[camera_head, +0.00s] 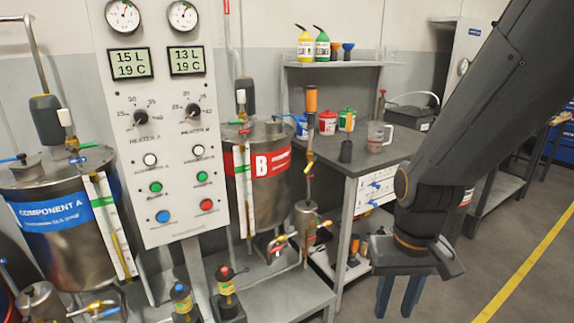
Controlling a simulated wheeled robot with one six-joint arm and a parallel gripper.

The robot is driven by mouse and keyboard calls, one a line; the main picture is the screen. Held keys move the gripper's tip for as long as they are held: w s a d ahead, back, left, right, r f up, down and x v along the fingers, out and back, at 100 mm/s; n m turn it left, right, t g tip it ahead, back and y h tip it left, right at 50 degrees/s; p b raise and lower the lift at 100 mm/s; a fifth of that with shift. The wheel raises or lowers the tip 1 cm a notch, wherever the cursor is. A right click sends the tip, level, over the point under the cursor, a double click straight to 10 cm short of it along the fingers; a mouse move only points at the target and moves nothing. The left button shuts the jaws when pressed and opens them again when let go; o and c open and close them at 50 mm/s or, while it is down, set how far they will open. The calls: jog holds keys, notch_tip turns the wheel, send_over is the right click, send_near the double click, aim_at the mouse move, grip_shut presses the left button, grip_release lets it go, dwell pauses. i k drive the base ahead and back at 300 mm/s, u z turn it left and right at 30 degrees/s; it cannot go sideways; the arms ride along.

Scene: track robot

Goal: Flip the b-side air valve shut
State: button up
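The B tank (262,172) is a steel vessel with a red band marked B, standing right of the control panel. A small red-handled fitting (243,130) shows on its lid, and a blue lever (288,117) shows at the lid's right side. I cannot tell which of these is the b-side air valve or how it is set. My gripper (398,296) hangs at the lower right, pointing down, right of the B tank and well away from its lid. Its two dark fingers are apart with nothing visible between them.
The panel (160,215) with gauges and knobs stands between the B tank and the blue-banded A tank (60,222). A grey table (372,155) with cups stands behind my gripper. Open floor (510,235) lies right.

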aim_at(310, 165)
jog(key=u, duration=0.05)
jog(key=i, duration=0.5)
jog(key=z, duration=0.6)
jog(key=i, duration=0.7)
jog(key=z, duration=0.05)
